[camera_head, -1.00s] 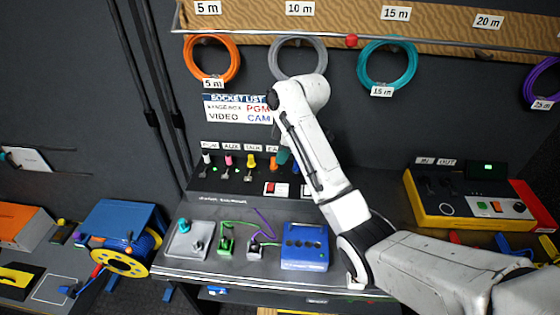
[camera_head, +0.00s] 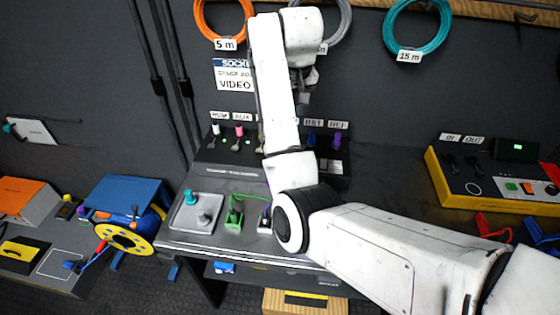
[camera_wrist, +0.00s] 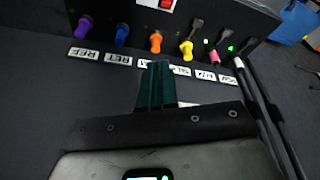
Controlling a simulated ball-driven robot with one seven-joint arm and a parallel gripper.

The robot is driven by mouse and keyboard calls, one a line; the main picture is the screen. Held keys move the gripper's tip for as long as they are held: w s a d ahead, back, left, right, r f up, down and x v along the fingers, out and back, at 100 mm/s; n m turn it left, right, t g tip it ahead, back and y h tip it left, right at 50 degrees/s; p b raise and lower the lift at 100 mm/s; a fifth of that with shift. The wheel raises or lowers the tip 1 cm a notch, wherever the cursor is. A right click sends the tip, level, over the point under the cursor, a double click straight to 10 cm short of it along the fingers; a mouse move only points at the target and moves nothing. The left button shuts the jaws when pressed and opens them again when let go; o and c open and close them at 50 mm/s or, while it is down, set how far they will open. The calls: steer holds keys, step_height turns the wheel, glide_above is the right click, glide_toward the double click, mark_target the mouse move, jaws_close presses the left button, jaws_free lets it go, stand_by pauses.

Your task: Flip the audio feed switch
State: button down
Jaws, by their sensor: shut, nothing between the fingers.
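The dark audio panel (camera_head: 218,152) stands at the back of the bench, with a row of coloured plugs or toggles. In the wrist view it shows upside down: purple (camera_wrist: 84,27), blue (camera_wrist: 122,34), orange (camera_wrist: 155,42) and yellow (camera_wrist: 186,50) plugs, with grey levers near the yellow and pink ones. A red rocker switch (camera_wrist: 167,4) shows at the top edge; I cannot tell which control is the audio feed switch. My gripper (camera_wrist: 157,66) is shut and empty, its green fingers in front of the label row. My arm hides the panel's middle in the head view.
A yellow-edged console (camera_head: 437,181) stands at right, a cable reel (camera_head: 124,237) at left. Coiled cables, including a teal one (camera_head: 445,30), hang on the wall above.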

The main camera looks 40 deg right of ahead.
steer(key=a+m, duration=0.1)
steer(key=a+f+m+b, duration=0.1)
steer(key=m, duration=0.1)
steer(key=a+f+m+g+b, duration=0.1)
steer(key=m, duration=0.1)
steer(key=shift+s+a+f, duration=0.15)
steer(key=shift+s+a, duration=0.2)
steer(key=x, duration=0.8)
steer(key=p+x, duration=0.1)
steer(key=x, duration=0.3)
steer(key=shift+s+a+f, duration=0.3)
steer(key=shift+s+a, duration=0.05)
steer(key=shift+s, duration=0.05)
steer(key=shift+f, duration=0.75)
